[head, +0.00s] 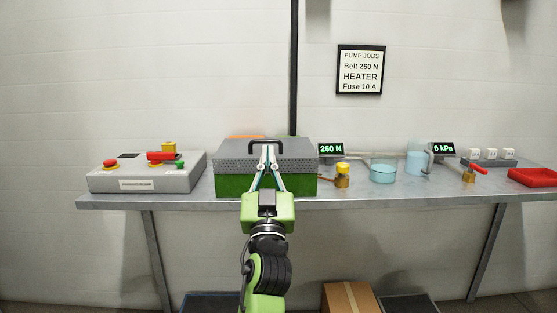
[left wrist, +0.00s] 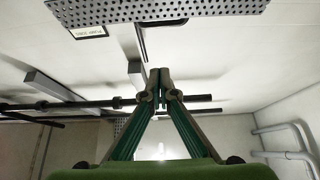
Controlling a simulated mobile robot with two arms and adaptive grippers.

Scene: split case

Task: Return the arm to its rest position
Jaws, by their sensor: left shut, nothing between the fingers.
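My left gripper (head: 266,152) is raised in the middle of the head view, fingers pointing up and closed together with nothing between them. It also shows in the left wrist view (left wrist: 158,78), with its tips meeting. Behind it on the table is a case (head: 301,187) with a green lower part, a grey perforated top and a dark handle. The fingers overlap the case's front and handle in the picture; I cannot tell whether they touch it. A grey perforated edge (left wrist: 215,10) shows at the top of the left wrist view. My right gripper is not in view.
The metal table (head: 360,195) also bears a grey control box (head: 130,183) at left, a 260 N display (head: 331,149), a brass fitting with a yellow top (head: 342,181), a beaker (head: 383,173), a 0 kPa display (head: 441,149) and a red tray (head: 535,178). A cardboard box (head: 349,298) stands below.

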